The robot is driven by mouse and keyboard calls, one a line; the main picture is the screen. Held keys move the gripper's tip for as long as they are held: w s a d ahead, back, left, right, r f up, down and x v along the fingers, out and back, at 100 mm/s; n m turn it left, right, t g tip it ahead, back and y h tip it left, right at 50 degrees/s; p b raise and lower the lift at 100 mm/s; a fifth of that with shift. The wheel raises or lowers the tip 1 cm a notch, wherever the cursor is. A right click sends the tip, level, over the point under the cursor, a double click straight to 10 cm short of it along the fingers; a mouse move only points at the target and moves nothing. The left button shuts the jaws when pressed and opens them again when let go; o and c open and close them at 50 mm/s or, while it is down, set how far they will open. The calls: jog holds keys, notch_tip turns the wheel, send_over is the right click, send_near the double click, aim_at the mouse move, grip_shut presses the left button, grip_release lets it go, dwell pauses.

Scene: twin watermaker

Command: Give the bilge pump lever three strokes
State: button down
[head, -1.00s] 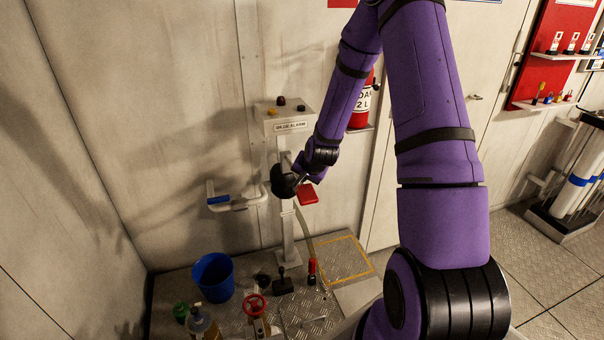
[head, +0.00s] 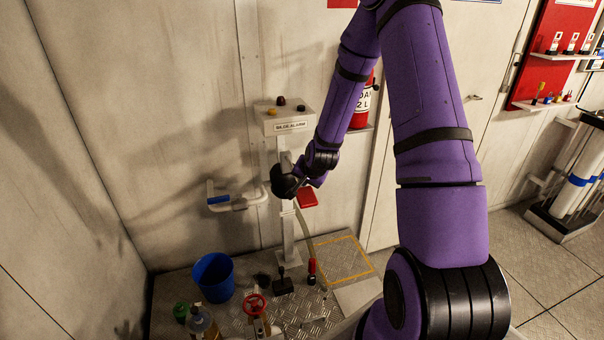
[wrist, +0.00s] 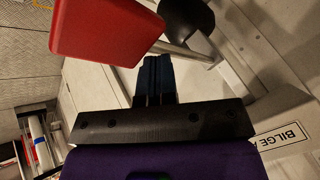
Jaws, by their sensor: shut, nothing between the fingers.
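A grey post (head: 288,235) carries a box labelled as bilge alarm (head: 288,120); its label also shows in the wrist view (wrist: 282,137). Beside the post is a red block (head: 307,198), large at the top left of the wrist view (wrist: 105,30). A metal rod (wrist: 195,54) runs between the block's side and the post; it looks like the pump lever, though I cannot be sure. My gripper (wrist: 155,68) is shut and empty, close below the rod and the block. Whether it touches them is unclear.
A blue bucket (head: 213,277), a red valve wheel (head: 256,304), bottles (head: 201,322) and a red-and-black handle (head: 312,270) stand on the tread plate. A pipe with a blue band (head: 225,202) is left of the post. A red extinguisher (head: 360,105) hangs behind my arm.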

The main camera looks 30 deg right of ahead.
jog(key=shift+w+d+r, duration=0.15)
jog(key=shift+r, duration=0.05)
dwell(0.4)
jog(key=shift+w+r, duration=0.1)
jog(key=shift+r, duration=0.35)
jog(key=shift+w+d+r, duration=0.1)
jog(key=shift+w+r, duration=0.15)
jog(key=shift+r, duration=1)
jog(key=shift+w+r, duration=0.2)
jog(key=shift+r, duration=1.05)
jog(key=shift+w+d+r, duration=0.1)
jog(key=shift+w+r, duration=0.1)
jog(key=shift+r, duration=1.05)
jog(key=shift+w+d+r, duration=0.1)
jog(key=shift+w+r, duration=0.1)
jog(key=shift+r, duration=1.05)
